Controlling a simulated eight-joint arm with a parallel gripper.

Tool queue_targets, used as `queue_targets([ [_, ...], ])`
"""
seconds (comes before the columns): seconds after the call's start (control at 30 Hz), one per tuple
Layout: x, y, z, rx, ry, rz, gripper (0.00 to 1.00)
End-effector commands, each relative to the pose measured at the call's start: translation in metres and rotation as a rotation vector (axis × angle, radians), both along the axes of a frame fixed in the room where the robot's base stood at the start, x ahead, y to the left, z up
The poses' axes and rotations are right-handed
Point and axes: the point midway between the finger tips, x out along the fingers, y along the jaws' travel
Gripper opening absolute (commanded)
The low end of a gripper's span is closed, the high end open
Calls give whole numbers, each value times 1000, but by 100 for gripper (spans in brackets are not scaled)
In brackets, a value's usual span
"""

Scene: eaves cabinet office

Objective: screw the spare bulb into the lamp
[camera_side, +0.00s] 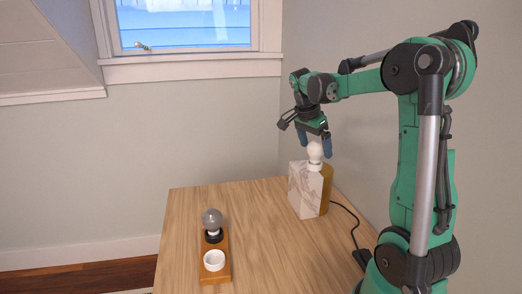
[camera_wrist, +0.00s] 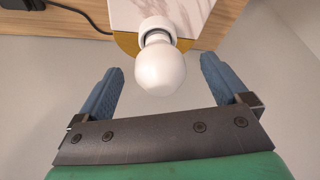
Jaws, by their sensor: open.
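The lamp (camera_side: 307,187) is a block of white marble and brass standing on the desk; its top also shows in the wrist view (camera_wrist: 190,14). A white round bulb (camera_side: 314,152) sits upright at the lamp's top, its neck at the socket; it also shows in the wrist view (camera_wrist: 160,70). My gripper (camera_side: 313,141) is open just above the lamp. In the wrist view its blue fingers stand on either side of the white bulb, with gaps on both sides. A grey glass bulb (camera_side: 212,217) stands in a dark socket on a wooden holder (camera_side: 216,246).
A white cup-like socket (camera_side: 214,260) on the holder's near end looks empty. A dark cord (camera_side: 350,216) runs from the lamp to a black box (camera_side: 362,258) at the desk's right edge. The wooden desk (camera_side: 258,232) is clear between holder and lamp.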

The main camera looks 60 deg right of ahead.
Motion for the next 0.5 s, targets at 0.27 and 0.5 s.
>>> queue_targets([
  [0.27,-5,0,0,-1,-2,489,94],
  [0.5,-7,0,0,-1,-1,847,94],
])
